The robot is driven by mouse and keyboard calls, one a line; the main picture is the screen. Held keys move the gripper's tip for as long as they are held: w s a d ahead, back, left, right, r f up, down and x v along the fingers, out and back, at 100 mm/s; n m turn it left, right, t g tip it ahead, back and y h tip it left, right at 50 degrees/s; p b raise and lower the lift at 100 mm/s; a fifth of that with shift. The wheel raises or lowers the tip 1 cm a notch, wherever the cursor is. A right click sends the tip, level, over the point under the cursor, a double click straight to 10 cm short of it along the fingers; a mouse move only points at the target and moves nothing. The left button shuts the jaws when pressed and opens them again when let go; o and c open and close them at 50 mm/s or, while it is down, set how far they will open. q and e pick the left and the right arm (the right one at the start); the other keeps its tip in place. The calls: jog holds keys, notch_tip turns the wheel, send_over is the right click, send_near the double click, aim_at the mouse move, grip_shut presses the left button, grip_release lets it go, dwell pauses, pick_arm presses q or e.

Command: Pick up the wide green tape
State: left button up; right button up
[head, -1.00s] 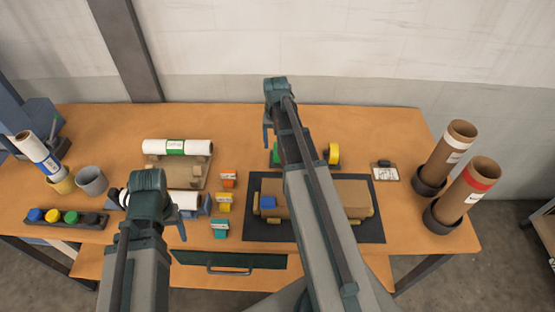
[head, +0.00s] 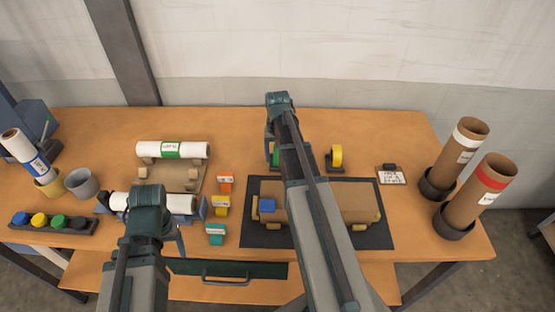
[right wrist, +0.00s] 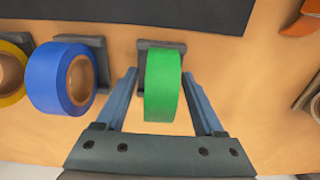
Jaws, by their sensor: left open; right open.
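The wide green tape (right wrist: 163,86) stands upright in a dark holder (right wrist: 148,46) in the right wrist view. My right gripper (right wrist: 160,76) is open, with one finger on each side of the tape; small gaps show between tape and fingers. In the head view, a part of the green tape (head: 274,156) shows left of my right arm, which hides most of that spot. My left gripper (head: 178,240) is open over the left front of the table, far from the tape, and is partly hidden by its own wrist.
A blue tape (right wrist: 60,79) stands close beside the green one, with a yellow tape (right wrist: 10,74) beyond it. Brown tubes (head: 478,188) stand at the right. White rolls (head: 172,150) lie at the left.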

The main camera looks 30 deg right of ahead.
jog(key=shift+r, duration=0.1)
grip_shut()
dwell(0.4)
notch_tip(320, 180, up, 10)
jog(key=p, duration=1)
